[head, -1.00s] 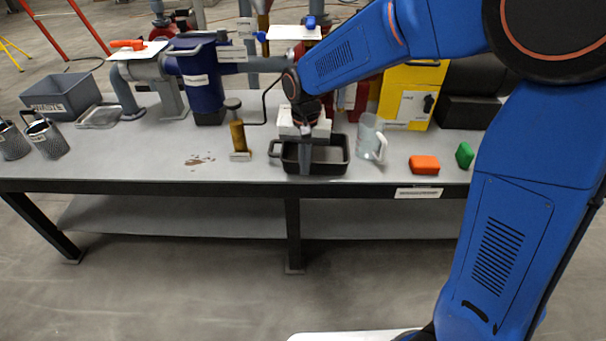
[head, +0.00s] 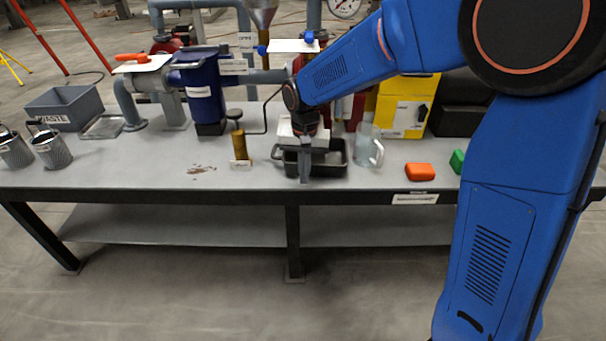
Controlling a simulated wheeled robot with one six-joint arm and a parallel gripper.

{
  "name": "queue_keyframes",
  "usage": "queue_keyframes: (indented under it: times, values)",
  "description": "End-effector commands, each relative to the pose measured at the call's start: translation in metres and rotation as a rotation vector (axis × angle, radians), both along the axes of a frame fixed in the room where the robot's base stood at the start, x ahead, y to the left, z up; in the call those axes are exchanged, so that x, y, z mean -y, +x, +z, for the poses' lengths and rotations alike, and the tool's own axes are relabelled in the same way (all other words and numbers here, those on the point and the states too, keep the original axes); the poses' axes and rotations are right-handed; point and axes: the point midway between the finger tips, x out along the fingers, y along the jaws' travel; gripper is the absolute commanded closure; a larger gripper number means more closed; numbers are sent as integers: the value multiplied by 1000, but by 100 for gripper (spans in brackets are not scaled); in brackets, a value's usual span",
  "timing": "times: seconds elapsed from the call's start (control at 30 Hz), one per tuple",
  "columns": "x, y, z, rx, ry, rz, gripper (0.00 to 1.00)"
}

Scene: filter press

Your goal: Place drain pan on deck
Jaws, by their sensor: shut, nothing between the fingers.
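The drain pan (head: 335,170) is a dark, shallow rectangular tray with a loop handle at its left end. It sits on the grey deck (head: 110,172) near the front edge and looks level. My gripper (head: 305,176) points down at the front middle of the pan, overlapping its near wall in the picture. It is shut with nothing held. I cannot tell whether the fingertips touch the pan. My gripper and wrist hide part of the pan.
A brass cylinder (head: 239,145) stands left of the pan. A clear jug (head: 366,150) is close on its right, then an orange block (head: 420,172) and a green block (head: 457,161). Metal baskets (head: 50,148) and a waste bin (head: 65,107) stand left. A brown spill marks the deck.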

Motion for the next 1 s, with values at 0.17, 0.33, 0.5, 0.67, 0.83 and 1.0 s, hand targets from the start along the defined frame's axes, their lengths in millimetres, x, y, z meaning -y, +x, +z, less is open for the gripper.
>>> queue_keyframes:
  times: [0.17, 0.33, 0.5, 0.67, 0.83, 1.0]
  values:
    - [1, 0, 14, 2, 1, -1, 100]
    - [1, 0, 36, 1, 1, 0, 100]
    - [1, 0, 63, 2, 1, 0, 100]
    - [1, 0, 86, 1, 1, 0, 100]
    - [1, 0, 98, 1, 0, 0, 100]
    - [19, -9, 109, 16, 7, 4, 100]
